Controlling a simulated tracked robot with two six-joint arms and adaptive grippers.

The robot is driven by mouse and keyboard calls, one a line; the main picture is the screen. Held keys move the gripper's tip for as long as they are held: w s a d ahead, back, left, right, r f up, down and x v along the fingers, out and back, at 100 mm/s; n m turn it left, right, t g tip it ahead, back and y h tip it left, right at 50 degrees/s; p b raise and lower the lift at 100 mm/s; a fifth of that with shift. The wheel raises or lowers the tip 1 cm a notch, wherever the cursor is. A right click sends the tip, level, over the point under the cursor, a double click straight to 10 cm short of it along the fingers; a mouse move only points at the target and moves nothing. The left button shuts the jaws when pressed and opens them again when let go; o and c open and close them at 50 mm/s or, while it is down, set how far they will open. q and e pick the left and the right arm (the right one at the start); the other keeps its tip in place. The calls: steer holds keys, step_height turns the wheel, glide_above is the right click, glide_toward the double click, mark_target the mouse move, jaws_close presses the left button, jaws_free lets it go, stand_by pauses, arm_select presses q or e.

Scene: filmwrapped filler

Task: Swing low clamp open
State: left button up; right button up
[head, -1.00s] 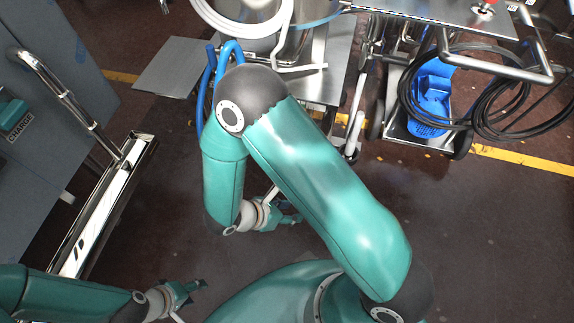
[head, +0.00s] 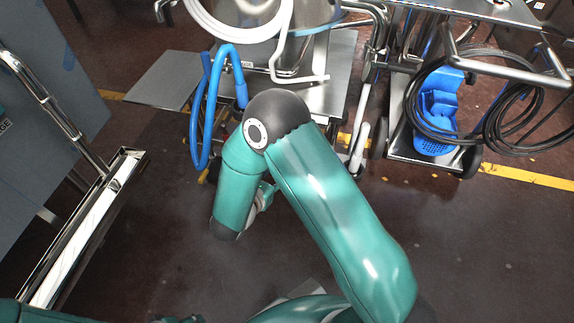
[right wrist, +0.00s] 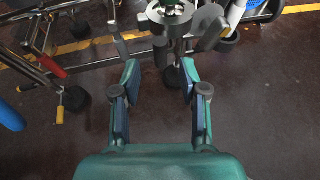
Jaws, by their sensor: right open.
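My right gripper (right wrist: 160,82) is open and empty in the right wrist view, its two fingers apart over bare floor. Beyond the fingertips, at the top middle, is a round metal fitting (right wrist: 170,14) with dark knobs or wheels around it. I cannot tell for sure whether this is the low clamp. A red-handled lever (right wrist: 52,66) is at the left, apart from the gripper. In the head view my right gripper (head: 264,197) is mostly hidden behind its forearm. Only a sliver of my left gripper (head: 190,320) shows at the bottom edge.
A steel machine with a blue hose (head: 198,125) and a white hose (head: 235,30) stands behind my right arm. A cart with a blue unit (head: 437,115) and black cables is at the right. A chrome-railed frame (head: 85,230) is at the left. Dark floor between is clear.

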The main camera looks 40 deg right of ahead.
steer(key=b+x, duration=0.1)
steer(key=x, duration=0.5)
steer(key=shift+d, duration=0.1)
jaws_close()
steer(key=shift+d, duration=0.25)
steer(key=shift+w+a, duration=0.1)
steer(key=shift+a, duration=0.15)
